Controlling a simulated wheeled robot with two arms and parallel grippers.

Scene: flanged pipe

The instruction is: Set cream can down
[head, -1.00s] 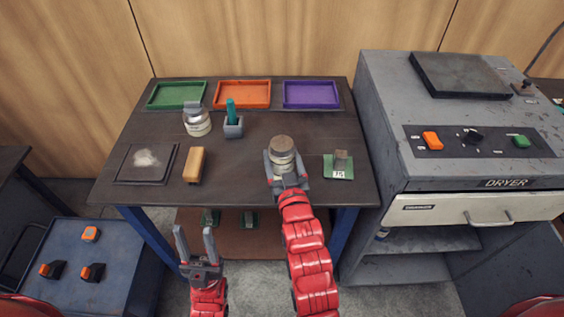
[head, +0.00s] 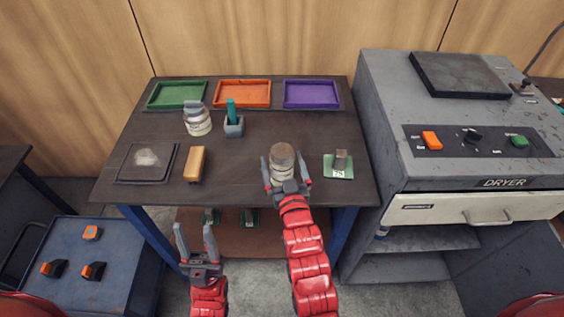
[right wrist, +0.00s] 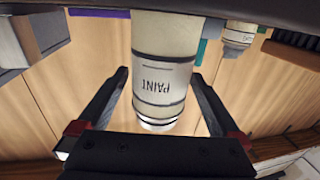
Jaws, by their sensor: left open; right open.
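The cream can (head: 282,159) stands upright on the right half of the dark table, with a brownish-grey top. It fills the middle of the right wrist view (right wrist: 165,70), where its label reads PAINT upside down. My right gripper (head: 285,175) is open at the can's near side, one finger on each side. In the right wrist view gaps show between the can and both fingers. My left gripper (head: 196,240) is open and empty, below the table's front edge at the left.
A green card (head: 338,172) with a small metal block stands right of the can. A yellow-tan block (head: 194,164), dark pad (head: 146,162), jar (head: 197,120) and grey holder (head: 233,128) are at left. Green, orange (head: 243,93) and purple trays line the back. The dryer (head: 460,180) stands right.

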